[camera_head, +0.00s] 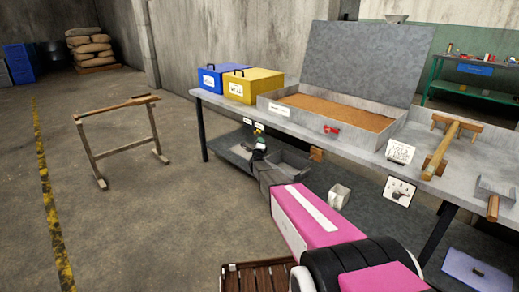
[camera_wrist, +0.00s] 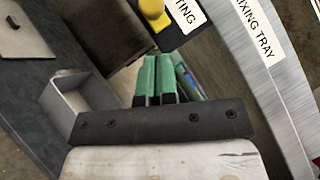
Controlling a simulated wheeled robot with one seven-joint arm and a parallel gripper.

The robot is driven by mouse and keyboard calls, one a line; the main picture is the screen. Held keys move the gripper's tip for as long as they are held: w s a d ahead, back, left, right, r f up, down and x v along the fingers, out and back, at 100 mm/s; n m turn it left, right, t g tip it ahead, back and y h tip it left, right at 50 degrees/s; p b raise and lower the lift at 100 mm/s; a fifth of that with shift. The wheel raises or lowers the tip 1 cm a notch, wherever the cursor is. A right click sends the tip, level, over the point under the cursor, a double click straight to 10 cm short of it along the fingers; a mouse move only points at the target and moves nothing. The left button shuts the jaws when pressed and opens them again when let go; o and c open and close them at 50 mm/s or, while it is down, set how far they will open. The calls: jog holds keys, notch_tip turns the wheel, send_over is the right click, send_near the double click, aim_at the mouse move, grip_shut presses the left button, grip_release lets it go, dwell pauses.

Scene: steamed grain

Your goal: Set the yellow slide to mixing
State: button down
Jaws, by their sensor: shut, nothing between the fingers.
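The yellow slide's knob (camera_wrist: 154,13) shows at the top of the wrist view, on a dark strip. A white label (camera_wrist: 187,12) ending in "TING" is to its right. My gripper (camera_wrist: 157,80) has green fingertips pressed together with nothing between them. The fingertips are below the knob in the wrist view, with a visible gap. In the head view my gripper (camera_head: 259,132) is at the table's front edge, below the yellow box. The slide is too small there to make out clearly, and the rest of its track is not clear.
The grain tray (camera_head: 275,118) with its raised lid stands on the table; its "MIXING TRAY" label (camera_wrist: 252,27) shows in the wrist view. A yellow box (camera_head: 254,86) and blue box (camera_head: 214,77) stand to its left. A lower shelf (camera_head: 229,152) lies beneath.

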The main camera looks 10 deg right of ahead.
jog(key=shift+w+a+r, duration=0.4)
jog(key=shift+w+a, duration=0.05)
jog(key=shift+w, duration=0.15)
jog(key=shift+w+a+r, duration=0.4)
jog(key=shift+w, duration=0.2)
jog(key=w+a, duration=0.7)
jog(key=w, duration=0.2)
jog(key=shift+w, duration=0.25)
jog(key=s+f, duration=0.5)
jog(key=s, duration=0.7)
jog(key=shift+s+a, duration=0.25)
jog(key=shift+a, duration=0.05)
